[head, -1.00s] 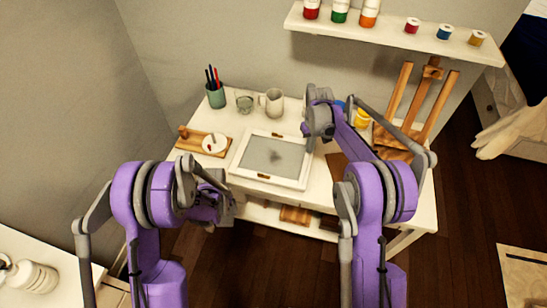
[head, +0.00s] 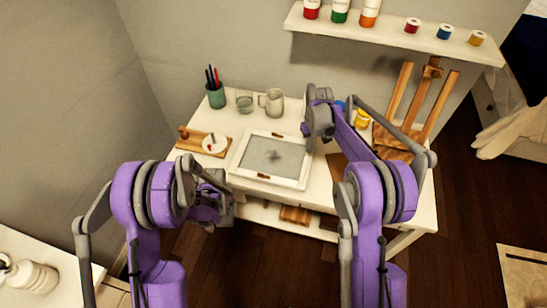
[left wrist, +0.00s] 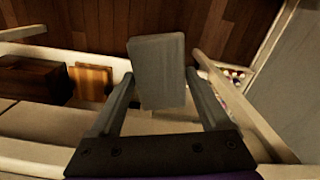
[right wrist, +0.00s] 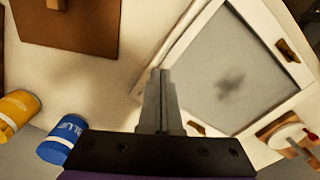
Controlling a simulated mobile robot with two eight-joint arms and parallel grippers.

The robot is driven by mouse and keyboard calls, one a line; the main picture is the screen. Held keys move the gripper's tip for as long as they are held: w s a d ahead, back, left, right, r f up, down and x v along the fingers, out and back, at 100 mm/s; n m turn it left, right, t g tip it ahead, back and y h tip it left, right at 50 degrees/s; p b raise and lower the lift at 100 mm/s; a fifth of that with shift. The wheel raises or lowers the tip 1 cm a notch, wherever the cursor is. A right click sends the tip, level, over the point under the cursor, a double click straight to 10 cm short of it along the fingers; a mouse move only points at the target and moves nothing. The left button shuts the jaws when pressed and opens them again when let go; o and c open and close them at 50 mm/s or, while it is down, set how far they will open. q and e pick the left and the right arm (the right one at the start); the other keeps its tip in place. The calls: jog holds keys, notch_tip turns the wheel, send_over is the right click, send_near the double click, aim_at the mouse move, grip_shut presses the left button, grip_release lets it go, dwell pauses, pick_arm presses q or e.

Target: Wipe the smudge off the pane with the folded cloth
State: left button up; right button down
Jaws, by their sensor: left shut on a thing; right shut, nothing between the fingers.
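The framed pane (head: 262,154) lies on the white table, with a dark smudge (head: 274,156) near its middle. The right wrist view also shows the smudge (right wrist: 230,88) on the grey glass. My left gripper (left wrist: 157,95) is shut on a grey rectangular piece (left wrist: 158,62), which looks like the folded cloth. In the head view my left gripper (head: 218,207) is in front of the table's near left edge, apart from the pane. My right gripper (right wrist: 158,75) is shut and empty, beside the pane's frame; in the head view my arm hides its fingertips.
A wooden board with a white disc (head: 214,144), a pen cup (head: 215,95), a glass (head: 244,103) and a mug (head: 271,102) stand left of and behind the pane. Blue (right wrist: 65,140) and yellow (right wrist: 18,110) jars and an easel (head: 398,140) are at right.

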pick_arm(q)
jog(key=shift+s+f+b, duration=0.25)
jog(key=shift+f+b, duration=0.1)
jog(key=shift+f, duration=0.15)
pick_arm(e)
jog(key=shift+f, duration=0.65)
pick_arm(q)
jog(key=shift+r, duration=0.1)
pick_arm(e)
jog(key=shift+r, duration=0.2)
